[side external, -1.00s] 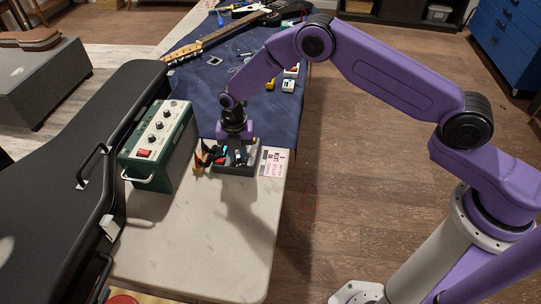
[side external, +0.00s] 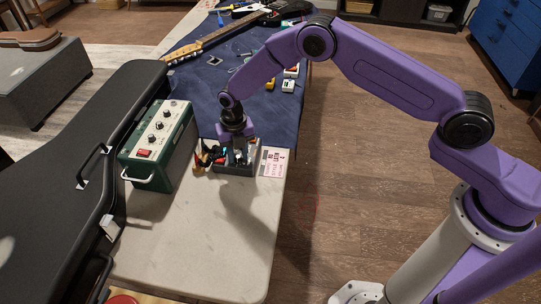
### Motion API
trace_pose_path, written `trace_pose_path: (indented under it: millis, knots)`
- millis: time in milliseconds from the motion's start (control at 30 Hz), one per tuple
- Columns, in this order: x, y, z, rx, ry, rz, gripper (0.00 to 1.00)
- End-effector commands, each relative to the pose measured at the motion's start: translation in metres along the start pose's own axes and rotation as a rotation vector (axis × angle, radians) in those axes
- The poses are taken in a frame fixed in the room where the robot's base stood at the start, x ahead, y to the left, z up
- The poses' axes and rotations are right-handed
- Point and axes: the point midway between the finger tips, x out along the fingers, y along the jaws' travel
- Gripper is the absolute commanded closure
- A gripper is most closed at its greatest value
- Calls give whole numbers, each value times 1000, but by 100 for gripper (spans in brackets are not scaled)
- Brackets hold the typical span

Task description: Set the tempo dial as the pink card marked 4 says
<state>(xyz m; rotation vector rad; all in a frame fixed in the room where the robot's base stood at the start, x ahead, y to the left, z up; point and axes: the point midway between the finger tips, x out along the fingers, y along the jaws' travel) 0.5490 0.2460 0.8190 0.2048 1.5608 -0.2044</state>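A green box (side external: 180,155) with a light control panel stands on the pale tabletop, left of my gripper. Its panel has several small black knobs in a row, including a middle one (side external: 158,125), and a red switch (side external: 144,153). Which knob is the tempo dial is too small to read. My gripper (side external: 238,152) points down over the tray, right of the green box. Its fingertips are unclear among the tray's contents.
The grey tray (side external: 236,171) holds several small coloured items. A black guitar case (side external: 60,200) lies along the left side. A blue mat (side external: 205,95) with a guitar and small tools covers the table behind. The front tabletop (side external: 200,235) is clear.

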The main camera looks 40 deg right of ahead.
Motion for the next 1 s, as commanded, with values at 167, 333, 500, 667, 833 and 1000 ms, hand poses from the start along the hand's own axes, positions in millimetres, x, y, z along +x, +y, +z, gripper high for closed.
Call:
trace_pose_path:
  millis: [167,333,500,667,833,1000]
  knots:
    - [-13,0,0,1,-1,0,69]
    - [-24,0,0,1,-1,1,69]
    - [-36,0,0,1,-1,1,69]
    - [-47,0,0,1,-1,1,69]
    - [-58,0,0,1,0,0,69]
    - [-66,0,0,1,0,0,69]
